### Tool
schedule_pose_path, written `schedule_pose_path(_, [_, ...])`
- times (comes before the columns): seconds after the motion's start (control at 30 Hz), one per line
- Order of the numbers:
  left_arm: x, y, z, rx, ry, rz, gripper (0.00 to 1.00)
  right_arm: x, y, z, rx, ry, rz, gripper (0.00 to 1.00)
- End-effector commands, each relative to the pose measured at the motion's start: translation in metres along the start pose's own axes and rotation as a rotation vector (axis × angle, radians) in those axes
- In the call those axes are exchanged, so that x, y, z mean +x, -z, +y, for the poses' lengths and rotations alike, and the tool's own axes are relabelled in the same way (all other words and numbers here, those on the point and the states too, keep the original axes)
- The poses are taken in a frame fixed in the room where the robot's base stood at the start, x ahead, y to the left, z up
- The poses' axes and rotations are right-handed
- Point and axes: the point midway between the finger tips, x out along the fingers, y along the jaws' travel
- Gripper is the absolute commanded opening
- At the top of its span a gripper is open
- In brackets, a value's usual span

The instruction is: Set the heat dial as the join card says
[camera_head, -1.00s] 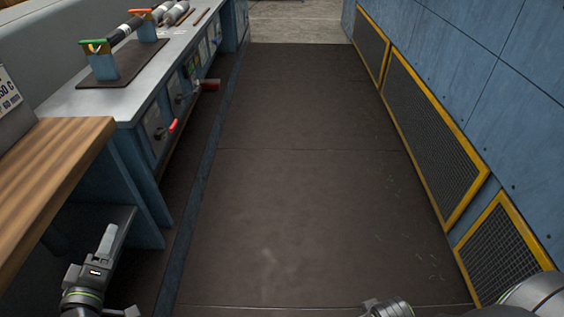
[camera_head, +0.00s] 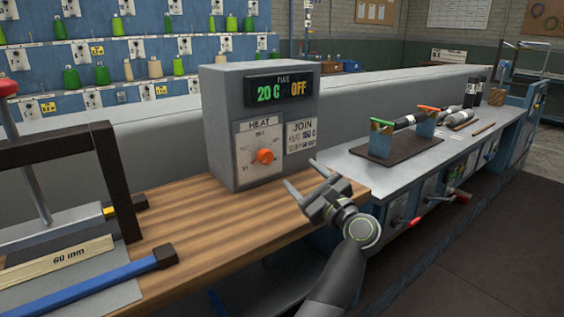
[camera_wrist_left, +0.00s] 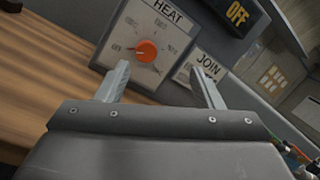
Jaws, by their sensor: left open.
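The orange heat dial (camera_head: 264,156) sits on a white HEAT scale on the front of a grey box (camera_head: 217,130). It also shows in the left wrist view (camera_wrist_left: 146,51); I cannot tell which mark it points to. The white join card (camera_head: 301,137) is right of the scale; it reads JOIN, with a smaller HEAT line whose figure is unclear. A plate display (camera_head: 282,90) above reads 20 C and OFF. My left gripper (camera_head: 300,172) is open and empty, in front of the box, low and right of the dial, apart from it.
The box stands on a wooden bench (camera_head: 190,215). A black-framed press with blue bar (camera_head: 95,285) is at the left. A grey bench with a clamp stand (camera_head: 380,140) runs off to the right. Spool racks (camera_head: 130,50) stand behind. The wood before the box is clear.

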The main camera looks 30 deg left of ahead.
Motion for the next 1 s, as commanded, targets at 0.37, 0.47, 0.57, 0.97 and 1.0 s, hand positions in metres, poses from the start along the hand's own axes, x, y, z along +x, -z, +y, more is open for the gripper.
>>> schedule_pose_path(0.37, [-0.003, 0.013, -0.003, -0.152, -0.171, 0.128, 0.61, 0.017, -0.015, -0.002, 0.003, 0.004, -0.016, 0.0])
schedule_pose_path(0.47, [0.01, 0.014, -0.001, -0.149, -0.17, 0.126, 0.61, 0.019, -0.018, -0.001, 0.0, 0.001, -0.017, 0.0])
schedule_pose_path(0.57, [0.03, 0.016, 0.002, -0.148, -0.169, 0.124, 0.61, 0.023, -0.021, 0.001, -0.003, -0.002, -0.016, 0.0])
schedule_pose_path(0.97, [0.115, 0.028, 0.016, -0.147, -0.169, 0.124, 0.61, 0.037, -0.037, 0.007, -0.017, -0.015, -0.013, 0.0])
schedule_pose_path(1.0, [0.122, 0.029, 0.017, -0.147, -0.168, 0.125, 0.61, 0.038, -0.038, 0.007, -0.018, -0.016, -0.013, 0.0])
